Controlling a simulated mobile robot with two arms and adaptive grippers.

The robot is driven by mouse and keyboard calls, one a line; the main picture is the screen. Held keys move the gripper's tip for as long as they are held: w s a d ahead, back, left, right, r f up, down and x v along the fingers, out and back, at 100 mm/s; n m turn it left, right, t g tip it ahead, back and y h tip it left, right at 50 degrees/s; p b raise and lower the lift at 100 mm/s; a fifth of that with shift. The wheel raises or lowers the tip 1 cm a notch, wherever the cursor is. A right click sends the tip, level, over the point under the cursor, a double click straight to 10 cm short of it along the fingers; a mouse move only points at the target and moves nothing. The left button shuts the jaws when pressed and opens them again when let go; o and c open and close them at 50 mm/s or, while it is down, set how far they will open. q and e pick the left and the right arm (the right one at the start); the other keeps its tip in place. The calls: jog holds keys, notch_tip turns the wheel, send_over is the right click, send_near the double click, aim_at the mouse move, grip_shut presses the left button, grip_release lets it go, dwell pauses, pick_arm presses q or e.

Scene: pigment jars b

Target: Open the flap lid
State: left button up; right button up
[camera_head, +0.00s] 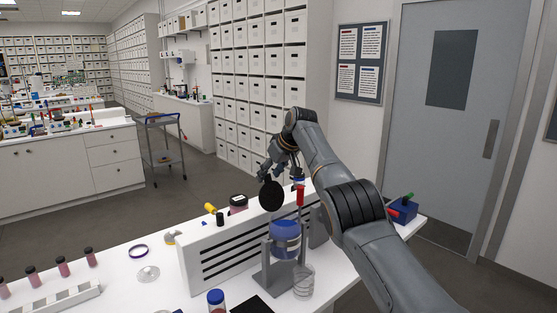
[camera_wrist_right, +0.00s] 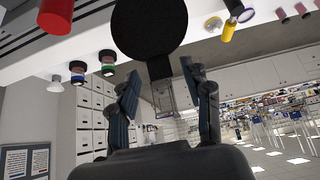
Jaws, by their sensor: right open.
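A round black disc (camera_head: 272,195), which looks like the flap lid, stands steeply tilted above the white slotted panel. In the right wrist view the disc (camera_wrist_right: 148,28) is large and close, with a short dark tab below it toward the gap between the fingers. What it is hinged to is hidden. My right gripper (camera_head: 279,172) is open just above and behind the disc. In the wrist view its fingers (camera_wrist_right: 165,95) are spread apart with nothing clearly between them; whether one touches the disc I cannot tell. My left gripper is in neither view.
The slotted white panel (camera_head: 225,253) stands on the white table. A blue vessel (camera_head: 286,228) on a grey stand, a glass beaker (camera_head: 303,283) and a blue-capped jar (camera_head: 216,299) stand in front. A dark-lidded jar (camera_head: 238,205) stands behind. Small vials (camera_head: 63,266) are left.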

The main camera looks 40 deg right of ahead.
jog(key=v, duration=1.1)
jog(key=shift+r, duration=0.25)
jog(key=shift+s, duration=0.15)
